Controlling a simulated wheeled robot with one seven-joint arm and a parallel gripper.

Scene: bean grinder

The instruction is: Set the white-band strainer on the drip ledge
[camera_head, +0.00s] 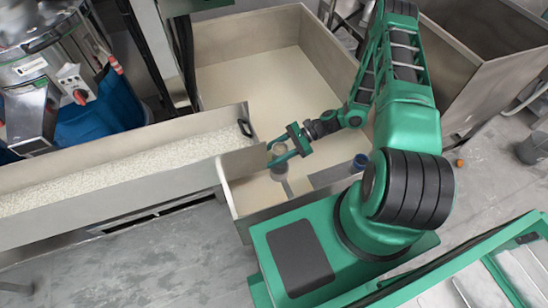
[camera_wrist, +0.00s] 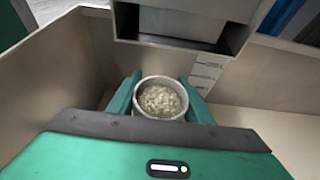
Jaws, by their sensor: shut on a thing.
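My gripper (camera_head: 290,150) is shut on a round strainer with a pale rim, which I take for the white-band strainer (camera_head: 278,172). It hangs over the left part of the pale-floored basin in the head view. In the wrist view the strainer (camera_wrist: 160,82) sits between the two green fingers (camera_wrist: 160,97), mouth up, with pale grainy stuff in it. Its band is mostly hidden by the fingers. A grey ledge, likely the drip ledge (camera_head: 325,178), lies to the right of my gripper.
A metal trough (camera_head: 120,165) of pale grain ends left of the basin. The wrist view shows a metal chute (camera_wrist: 180,40) beyond the strainer and a marked white scale (camera_wrist: 207,68) on the wall. The basin walls (camera_head: 236,205) stand close around my gripper.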

